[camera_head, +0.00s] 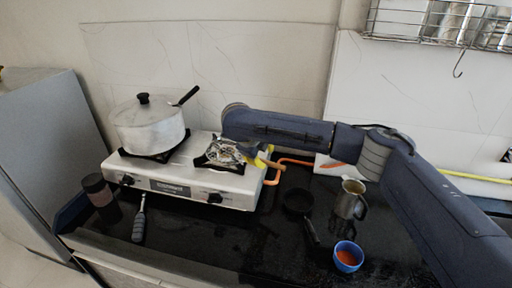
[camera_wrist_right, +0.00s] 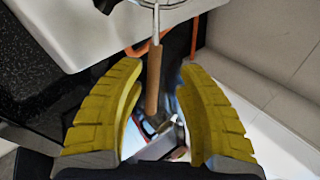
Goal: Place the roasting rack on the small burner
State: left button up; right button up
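The roasting rack (camera_head: 222,153) appears as a round metal wire shape over the small burner (camera_head: 208,163), on the right side of the stove. In the right wrist view its wooden handle (camera_wrist_right: 153,82) points down between my fingers, and its wire (camera_wrist_right: 157,20) leads up to the top edge. My right gripper (camera_wrist_right: 157,70) is open, with its yellow fingers on both sides of the handle and gaps showing on each side. In the head view this gripper (camera_head: 262,153) is just right of the rack, partly hidden by my arm. My left gripper is not in view.
A lidded pot (camera_head: 150,128) stands on the left burner of the white stove (camera_head: 190,185). An orange hose (camera_head: 274,177) leaves the stove's right side. A metal mug (camera_head: 350,200), a small black pan (camera_head: 298,203) and a blue bowl (camera_head: 348,257) stand to the right.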

jog(key=v, duration=0.9)
jog(key=shift+s+a, duration=0.1)
